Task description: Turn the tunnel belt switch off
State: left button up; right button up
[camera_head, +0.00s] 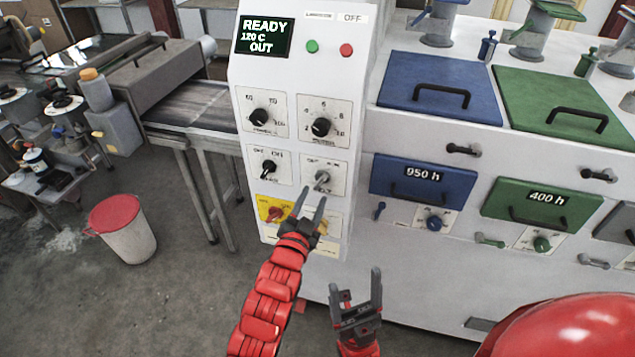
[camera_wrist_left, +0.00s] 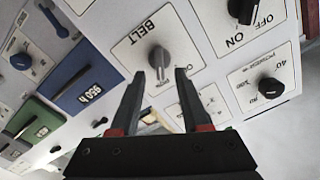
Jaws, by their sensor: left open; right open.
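The belt switch is a grey knob (camera_head: 321,178) on a white plate on the control panel. In the left wrist view, upside down, the grey belt knob (camera_wrist_left: 160,60) sits under the word BELT. Touching cannot be told. My right gripper (camera_head: 356,288) is open and empty, low in front of the cabinet.
A black on/off knob (camera_head: 268,168) is left of the belt knob, with a yellow and red switch (camera_head: 274,210) below it. The display (camera_head: 264,36) reads READY 120 C OUT. Blue (camera_head: 423,179) and green (camera_head: 542,203) drawers lie right. A red-lidded bin (camera_head: 122,230) stands on the floor.

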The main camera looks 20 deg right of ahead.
aim_at(319, 186)
pick_arm(q)
jog(key=shift+p+x, duration=0.7)
jog(key=shift+x, duration=1.5)
jog(key=shift+c, duration=0.2)
grip_shut()
